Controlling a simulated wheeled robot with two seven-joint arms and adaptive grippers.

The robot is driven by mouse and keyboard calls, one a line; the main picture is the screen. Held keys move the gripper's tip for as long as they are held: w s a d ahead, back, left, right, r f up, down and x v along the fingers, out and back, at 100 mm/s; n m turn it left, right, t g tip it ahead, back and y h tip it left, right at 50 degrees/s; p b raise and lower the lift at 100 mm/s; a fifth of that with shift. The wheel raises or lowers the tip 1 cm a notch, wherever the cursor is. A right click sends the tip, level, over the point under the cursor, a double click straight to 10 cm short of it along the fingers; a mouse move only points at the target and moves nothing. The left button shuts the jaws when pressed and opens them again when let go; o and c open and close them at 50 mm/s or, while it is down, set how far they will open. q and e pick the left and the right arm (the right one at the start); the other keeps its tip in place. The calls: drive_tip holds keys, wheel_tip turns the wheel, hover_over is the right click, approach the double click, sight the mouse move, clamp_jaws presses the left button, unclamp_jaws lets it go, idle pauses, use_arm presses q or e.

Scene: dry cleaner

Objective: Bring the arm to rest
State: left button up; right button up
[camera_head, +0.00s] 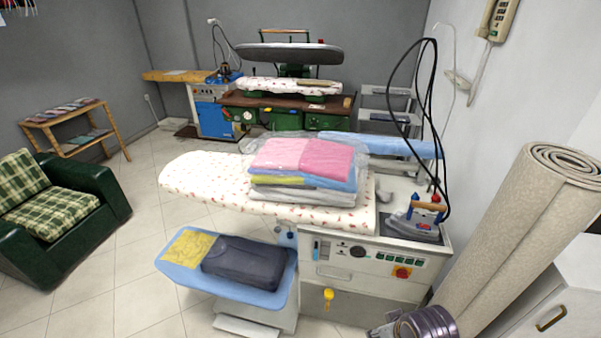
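I cannot make out either of my grippers in the head view. What they hold, if anything, is hidden from me. In front of me stands an ironing station with a padded board (205,178) in a white cover with small red marks. A stack of folded cloth in clear plastic (303,165), pink on top, lies on the board. An iron (416,222) with a wooden handle stands on the grey right end of the station.
A rolled beige carpet (520,225) leans at the right, near a white cabinet (565,290). A blue lower tray (180,278) holds yellow and dark cloth. Black cables (424,110) hang above the iron. A green armchair (75,225) stands left. Tiled floor (120,260) lies free between.

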drive_tip(key=s+d+f+g, duration=0.1)
drive_tip(key=s+f, duration=0.1)
drive_tip(key=f, duration=1.5)
drive_tip(key=s+f, duration=0.3)
drive_tip(key=f, duration=1.5)
drive_tip(key=s+d+f, duration=0.2)
drive_tip(key=s+f, duration=0.7)
drive_tip(key=s, duration=0.1)
drive_tip(key=s+d+f+g, duration=0.1)
drive_tip(key=s+d+f, duration=0.1)
drive_tip(key=s+f, duration=0.7)
drive_tip(key=shift+s+h+b, duration=0.3)
drive_tip(key=shift+s, duration=0.85)
